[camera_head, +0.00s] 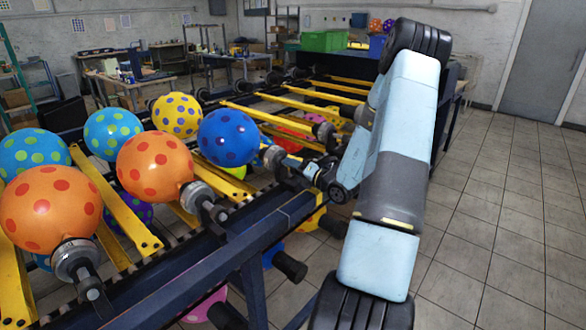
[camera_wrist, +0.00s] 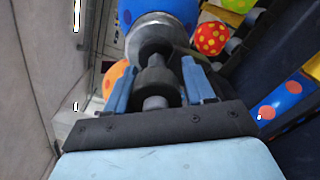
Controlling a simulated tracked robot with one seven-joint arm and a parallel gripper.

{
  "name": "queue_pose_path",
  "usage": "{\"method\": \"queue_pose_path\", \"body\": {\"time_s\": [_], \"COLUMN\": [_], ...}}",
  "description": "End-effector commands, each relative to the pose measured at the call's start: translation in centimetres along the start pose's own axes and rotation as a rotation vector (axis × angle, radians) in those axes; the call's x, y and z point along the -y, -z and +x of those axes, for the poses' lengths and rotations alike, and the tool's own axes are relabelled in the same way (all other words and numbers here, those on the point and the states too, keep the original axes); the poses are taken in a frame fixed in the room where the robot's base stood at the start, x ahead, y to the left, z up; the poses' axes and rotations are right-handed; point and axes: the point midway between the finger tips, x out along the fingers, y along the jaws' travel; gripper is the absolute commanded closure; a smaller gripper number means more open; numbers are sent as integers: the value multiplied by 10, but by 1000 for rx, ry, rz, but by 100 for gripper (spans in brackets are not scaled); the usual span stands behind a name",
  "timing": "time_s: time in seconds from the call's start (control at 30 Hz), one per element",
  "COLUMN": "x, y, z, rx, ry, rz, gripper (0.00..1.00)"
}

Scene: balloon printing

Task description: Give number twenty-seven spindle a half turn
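In the head view, a blue balloon (camera_head: 229,138) with dark spots sits on a spindle (camera_head: 273,157) with a grey collar. My gripper (camera_head: 303,167) is at the outer end of that spindle. In the wrist view, the spindle's dark knob (camera_wrist: 156,80) lies between my two blue fingers (camera_wrist: 161,72), with the grey collar (camera_wrist: 155,36) and the blue balloon (camera_wrist: 165,9) beyond. The fingers stand on either side of the knob, very close to it; I cannot tell whether they press on it. No spindle number is readable.
Orange balloons (camera_head: 154,164) on other spindles stand to the left along the rack. A dark blue frame rail (camera_head: 217,257) runs below my arm. Yellow bars (camera_head: 117,206) lie across the rack. Tiled floor (camera_head: 500,215) is clear on the right.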

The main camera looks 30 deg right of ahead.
Motion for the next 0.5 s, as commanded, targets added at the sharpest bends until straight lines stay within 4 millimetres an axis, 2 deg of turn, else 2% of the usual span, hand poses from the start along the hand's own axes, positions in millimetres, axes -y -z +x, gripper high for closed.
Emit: {"method": "queue_pose_path", "body": {"time_s": [0.03, 0.2, 0.5], "x": [0, -1, -1], "y": [0, 0, -1], "z": [0, 0, -3], "rx": [0, 0, 1], "ry": [0, -2, -3], "rz": [0, -1, -2], "gripper": [43, 29, 29]}}
